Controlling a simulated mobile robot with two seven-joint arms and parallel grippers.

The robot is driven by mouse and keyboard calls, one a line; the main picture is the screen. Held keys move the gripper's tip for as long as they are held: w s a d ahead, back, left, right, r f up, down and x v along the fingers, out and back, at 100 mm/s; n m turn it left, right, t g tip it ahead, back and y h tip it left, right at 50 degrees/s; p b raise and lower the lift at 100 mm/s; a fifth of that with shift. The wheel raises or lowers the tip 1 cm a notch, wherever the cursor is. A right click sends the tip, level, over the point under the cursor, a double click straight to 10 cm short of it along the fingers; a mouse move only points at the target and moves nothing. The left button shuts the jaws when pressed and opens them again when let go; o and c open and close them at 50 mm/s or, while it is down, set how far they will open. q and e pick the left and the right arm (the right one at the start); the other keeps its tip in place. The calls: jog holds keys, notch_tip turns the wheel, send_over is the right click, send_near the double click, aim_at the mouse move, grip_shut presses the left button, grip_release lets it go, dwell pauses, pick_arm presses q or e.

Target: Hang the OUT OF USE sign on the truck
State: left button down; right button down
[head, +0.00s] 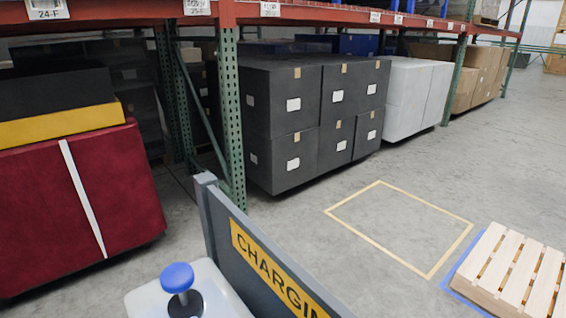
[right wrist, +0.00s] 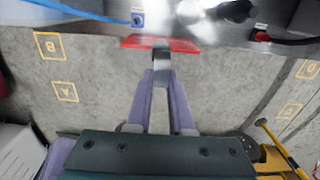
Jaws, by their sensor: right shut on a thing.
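In the right wrist view, my right gripper (right wrist: 161,77) has its two long purple fingers closed on a small grey piece at the near edge of a red plate (right wrist: 184,45). The plate looks like the OUT OF USE sign, seen nearly edge-on; its lettering cannot be read. It is in front of or over a grey metal body (right wrist: 105,30). I cannot tell whether that body is the truck, or whether the plate touches it. No hook shows clearly. My left gripper is in neither view.
In the head view, a grey CHARGING panel (head: 262,262) and a white box with a blue knob (head: 177,277) stand close in front. A pallet (head: 520,270) lies right. The taped floor square is empty.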

jog(key=w+d+f+b, duration=0.3)
jog(key=w+d+b, duration=0.2)
jog(key=w+d, duration=0.6)
jog(key=d, duration=0.3)
jog(key=shift+d, duration=0.15)
jog(key=shift+f+b, duration=0.15)
jog(key=shift+b, duration=0.15)
jog(key=shift+f, duration=0.15)
jog(key=c, duration=0.8)
grip_release()
